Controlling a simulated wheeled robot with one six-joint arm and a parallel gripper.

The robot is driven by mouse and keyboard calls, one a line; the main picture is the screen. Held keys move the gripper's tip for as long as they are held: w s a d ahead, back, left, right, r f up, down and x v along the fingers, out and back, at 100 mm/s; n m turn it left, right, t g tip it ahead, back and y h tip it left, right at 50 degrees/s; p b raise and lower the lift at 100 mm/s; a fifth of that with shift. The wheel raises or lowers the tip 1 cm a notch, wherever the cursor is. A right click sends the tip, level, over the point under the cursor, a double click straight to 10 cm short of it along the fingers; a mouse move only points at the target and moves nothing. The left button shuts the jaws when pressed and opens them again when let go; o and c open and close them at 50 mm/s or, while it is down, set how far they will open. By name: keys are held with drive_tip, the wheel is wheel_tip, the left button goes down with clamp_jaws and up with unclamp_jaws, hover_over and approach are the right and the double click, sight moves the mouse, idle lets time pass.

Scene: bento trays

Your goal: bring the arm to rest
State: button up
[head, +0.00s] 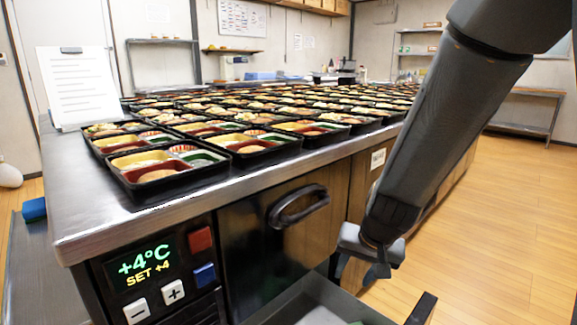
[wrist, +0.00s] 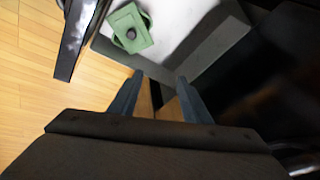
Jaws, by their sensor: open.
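My gripper (head: 361,272) hangs at the end of my lowered arm, at the right of the counter's front in the head view. It points downward above an open grey drawer (head: 318,303). In the wrist view my gripper (wrist: 160,77) shows two blue-grey fingers spread apart with nothing between them. Beyond the fingertips the grey-walled drawer (wrist: 222,48) has a pale floor. A green square item (wrist: 128,30) with a dark round knob lies in it, apart from the fingers.
Rows of filled bento trays (head: 165,173) cover the steel counter (head: 92,212). A dark panel with a curved handle (head: 296,205) and a +4°C display (head: 145,262) face me. A clipboard (head: 78,88) stands at the left. Wooden floor (head: 505,215) is clear at the right.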

drive_tip(key=s+d+r+n+g+h, duration=0.15)
drive_tip(key=s+d+n, duration=0.25)
drive_tip(key=s, duration=0.6)
drive_tip(key=s+a+r+n+g+y, duration=0.1)
drive_tip(key=s+a+n, duration=0.2)
drive_tip(key=s+a, duration=0.5)
drive_tip(key=s+a+r+n+g, duration=0.1)
drive_tip(key=s+a+n+g, duration=0.2)
drive_tip(key=a, duration=0.8)
drive_tip(key=d+r+m+p, duration=0.3)
drive_tip(key=d+r+p, duration=0.6)
drive_tip(key=r+p, duration=0.3)
drive_tip(key=s+d+r+m+t+p, duration=0.1)
drive_tip(key=d+r+m+p, duration=0.2)
drive_tip(key=d+r+p, duration=0.7)
wheel_tip(320, 180, up, 3)
drive_tip(key=p, duration=0.4)
drive_tip(key=shift+s+m+p, duration=0.3)
